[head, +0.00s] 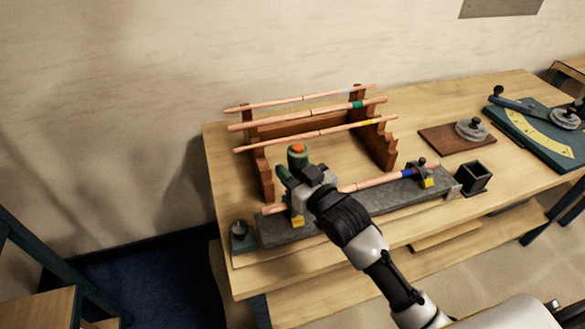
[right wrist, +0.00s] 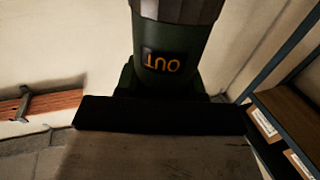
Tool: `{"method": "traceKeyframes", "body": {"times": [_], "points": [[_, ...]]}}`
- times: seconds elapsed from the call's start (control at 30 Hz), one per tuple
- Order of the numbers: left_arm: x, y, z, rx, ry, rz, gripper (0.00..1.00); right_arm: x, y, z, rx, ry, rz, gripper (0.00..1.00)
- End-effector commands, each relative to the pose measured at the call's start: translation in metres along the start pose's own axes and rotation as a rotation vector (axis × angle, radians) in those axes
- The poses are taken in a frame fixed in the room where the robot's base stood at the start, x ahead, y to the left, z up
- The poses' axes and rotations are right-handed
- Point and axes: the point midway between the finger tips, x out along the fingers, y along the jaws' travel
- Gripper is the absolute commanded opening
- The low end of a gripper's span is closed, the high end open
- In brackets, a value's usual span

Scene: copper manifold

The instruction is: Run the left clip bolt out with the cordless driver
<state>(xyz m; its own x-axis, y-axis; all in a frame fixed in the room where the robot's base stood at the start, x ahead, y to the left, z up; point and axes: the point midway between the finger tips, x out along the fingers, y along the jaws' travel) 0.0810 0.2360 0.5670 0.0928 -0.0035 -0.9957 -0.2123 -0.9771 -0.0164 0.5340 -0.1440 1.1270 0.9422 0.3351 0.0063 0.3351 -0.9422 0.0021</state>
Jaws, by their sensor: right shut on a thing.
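The cordless driver (head: 297,158), green with an orange top, stands upright over the left end of the grey block (head: 395,196). My right gripper (head: 306,183) is shut on it. In the right wrist view the driver's green body (right wrist: 170,75) fills the top middle, and its display reads OUT, upside down. The left clip (head: 297,220) shows only its yellow part below the gripper. Its bolt and the driver's tip are hidden, so I cannot tell whether they touch. A copper pipe (head: 375,182) lies along the block. The right clip (head: 424,170) has a dark knob. My left gripper is out of view.
A wooden rack (head: 385,150) with several copper pipes stands behind the block. A small round dish (head: 239,228) on a green base sits left of the block, and a black square cup (head: 484,170) right. A bending tool (head: 540,125) lies at the far right.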

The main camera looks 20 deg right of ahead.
Motion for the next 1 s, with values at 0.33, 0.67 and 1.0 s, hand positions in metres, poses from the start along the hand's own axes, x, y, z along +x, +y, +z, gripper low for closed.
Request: {"method": "traceKeyframes", "body": {"times": [0.33, 0.67, 1.0], "points": [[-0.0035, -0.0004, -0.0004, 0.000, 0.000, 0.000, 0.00, -0.0009, -0.0014, 0.0071, 0.005, -0.022, -0.002, 0.10], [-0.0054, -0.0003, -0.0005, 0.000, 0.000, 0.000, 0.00, -0.0010, -0.0020, 0.0074, 0.007, -0.023, -0.003, 0.10], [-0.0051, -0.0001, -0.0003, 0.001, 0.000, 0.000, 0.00, -0.0010, -0.0025, 0.0079, 0.008, -0.023, -0.004, 0.10]]}}
